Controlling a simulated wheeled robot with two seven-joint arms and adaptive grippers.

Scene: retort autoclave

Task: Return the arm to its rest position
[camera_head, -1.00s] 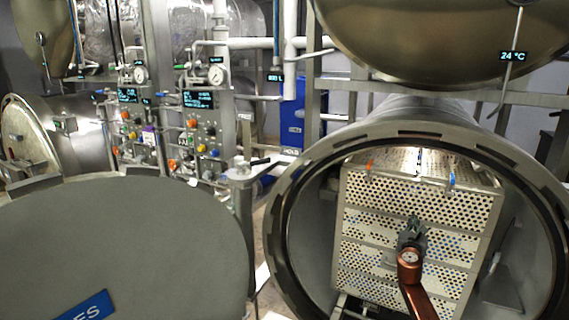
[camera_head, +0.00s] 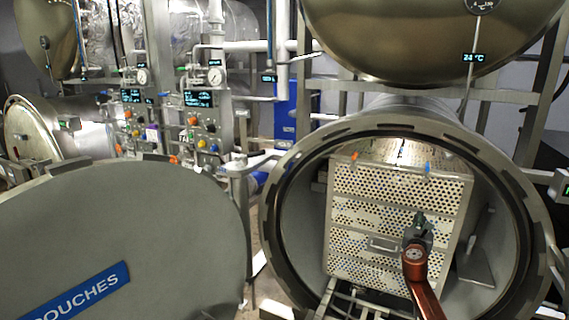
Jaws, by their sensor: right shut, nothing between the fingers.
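My right gripper (camera_head: 419,222) is dark, at the end of a copper-coloured arm that rises from the bottom right. It is shut and empty, in front of the perforated metal basket (camera_head: 352,210). The basket sits inside the open round retort vessel (camera_head: 292,160), and its front handle (camera_head: 384,244) shows just left of my gripper. The gripper looks apart from the handle, though the depth gap is hard to judge. My left gripper is not in view.
The open grey door (camera_head: 140,225) with a blue label fills the lower left. A hinge post (camera_head: 238,200) stands between door and vessel. Rails (camera_head: 350,300) run below the basket. Control panels (camera_head: 200,115) stand behind. A large tank (camera_head: 430,35) hangs above.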

